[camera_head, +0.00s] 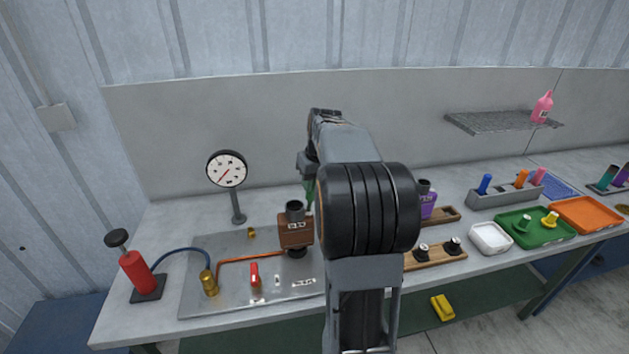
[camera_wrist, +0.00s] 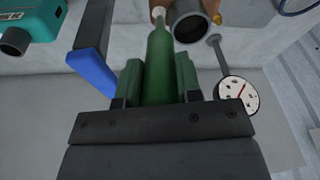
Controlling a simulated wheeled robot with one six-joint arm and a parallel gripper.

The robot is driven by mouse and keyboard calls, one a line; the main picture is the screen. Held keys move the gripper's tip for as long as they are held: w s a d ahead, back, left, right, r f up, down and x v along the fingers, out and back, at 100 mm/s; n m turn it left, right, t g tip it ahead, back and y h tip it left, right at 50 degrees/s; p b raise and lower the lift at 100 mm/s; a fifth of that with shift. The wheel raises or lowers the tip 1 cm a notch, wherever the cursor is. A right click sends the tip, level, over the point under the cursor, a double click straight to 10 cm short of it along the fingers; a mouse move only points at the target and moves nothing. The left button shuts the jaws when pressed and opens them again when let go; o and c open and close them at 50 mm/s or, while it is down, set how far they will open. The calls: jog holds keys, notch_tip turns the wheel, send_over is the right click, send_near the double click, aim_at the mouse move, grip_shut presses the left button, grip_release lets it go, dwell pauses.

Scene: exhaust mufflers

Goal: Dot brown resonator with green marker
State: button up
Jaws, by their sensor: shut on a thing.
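The brown resonator (camera_head: 296,232) stands on the metal plate at the left of the bench, its dark pipe end pointing up. In the wrist view its open pipe (camera_wrist: 190,27) shows at the top edge, with only a little of the brown body in sight. My gripper (camera_wrist: 159,72) is shut on the green marker (camera_wrist: 160,65), which points toward the resonator. The marker's pale tip is close beside the pipe; I cannot tell whether it touches the brown body. In the head view the marker (camera_head: 309,193) is mostly hidden by my arm.
A dial gauge (camera_head: 227,170) stands behind the plate (camera_head: 215,300). A red pump (camera_head: 136,271) is at the left. A purple resonator (camera_head: 428,203), a marker holder (camera_head: 505,192), and white (camera_head: 490,238), green (camera_head: 537,228) and orange (camera_head: 590,214) trays are at the right.

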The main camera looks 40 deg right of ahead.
jog(key=shift+f+b, duration=0.4)
jog(key=shift+f, duration=0.2)
dwell(1.8)
notch_tip(320, 180, up, 7)
jog(key=p, duration=0.6)
jog(key=shift+r, duration=0.1)
dwell(0.7)
